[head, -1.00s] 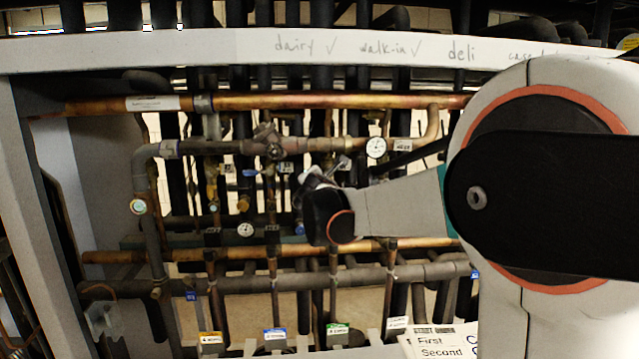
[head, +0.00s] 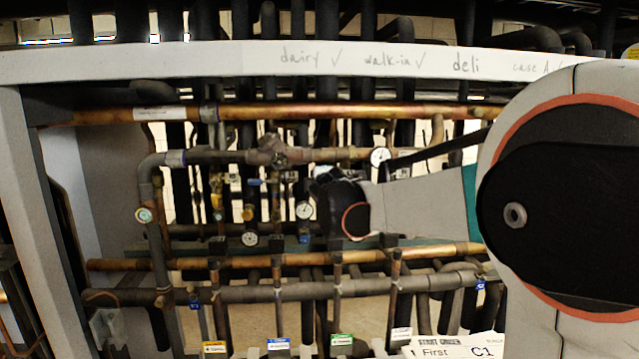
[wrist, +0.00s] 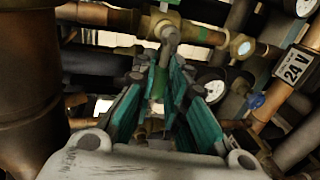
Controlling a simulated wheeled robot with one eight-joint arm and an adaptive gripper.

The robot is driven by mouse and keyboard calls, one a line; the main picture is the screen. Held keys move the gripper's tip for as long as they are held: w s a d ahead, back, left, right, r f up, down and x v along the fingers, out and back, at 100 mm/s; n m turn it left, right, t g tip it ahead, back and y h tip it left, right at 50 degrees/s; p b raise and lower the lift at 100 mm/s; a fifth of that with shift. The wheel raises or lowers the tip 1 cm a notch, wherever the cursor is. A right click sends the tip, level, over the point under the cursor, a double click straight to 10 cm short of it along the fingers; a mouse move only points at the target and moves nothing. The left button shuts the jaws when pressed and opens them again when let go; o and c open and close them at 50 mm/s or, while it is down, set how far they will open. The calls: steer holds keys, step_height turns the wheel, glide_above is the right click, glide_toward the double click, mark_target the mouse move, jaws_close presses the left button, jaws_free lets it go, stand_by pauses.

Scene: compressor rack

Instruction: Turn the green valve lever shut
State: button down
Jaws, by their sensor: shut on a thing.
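The green valve lever (wrist: 158,85) shows in the wrist view between the teal fingers of my gripper (wrist: 162,68). It points along the fingers, below a brass valve body (wrist: 168,28) on a copper pipe. The fingers are closed in on the lever, and their tips reach up close to the valve. In the head view my gripper (head: 325,188) is a dark shape in front of the middle pipes. Its fingertips are hard to make out there, and I cannot make out the green lever in that view.
A white pressure gauge (wrist: 211,84) and a "24 V" label (wrist: 295,67) sit right of the fingers in the wrist view. A thick dark pipe (wrist: 30,90) stands close at left. In the head view, copper pipes (head: 270,112) and the rack's white beam (head: 220,62) surround the arm.

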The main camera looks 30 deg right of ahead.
stand_by(0.3)
steer(key=c, duration=1.6)
jaws_free()
steer(key=v, duration=0.7)
steer(key=shift+s+a+r, duration=0.1)
steer(key=shift+s, duration=0.25)
